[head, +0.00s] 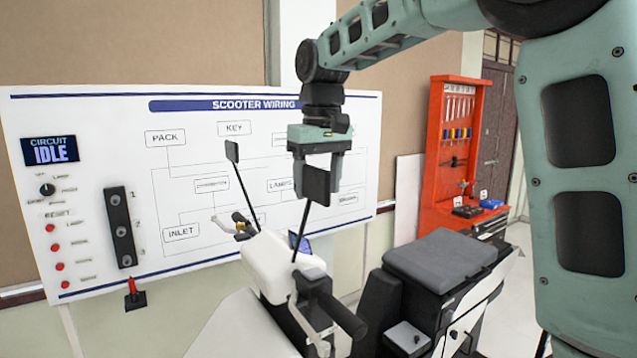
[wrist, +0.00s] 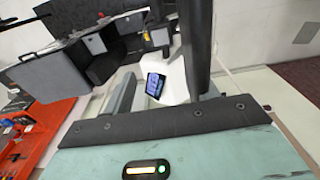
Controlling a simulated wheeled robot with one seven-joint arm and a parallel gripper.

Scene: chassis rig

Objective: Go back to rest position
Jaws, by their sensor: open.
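My gripper (head: 318,180) points down in the head view, in front of the wiring board and above the white scooter front (head: 280,262). Its two fingers are apart. The right mirror (head: 316,186) of the scooter appears between or just behind the fingers; I cannot tell whether they touch it. In the wrist view, the gripper's dark edge and green housing fill the bottom, and the scooter's small lit display (wrist: 155,85) shows beyond. A dark mirror or stem crosses the top of that view.
The "SCOOTER WIRING" board (head: 225,105) stands behind, with its screen reading IDLE (head: 49,150). The scooter's dark seat (head: 440,258) is at right. An orange tool rack (head: 450,150) stands farther back. Open floor shows at far right.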

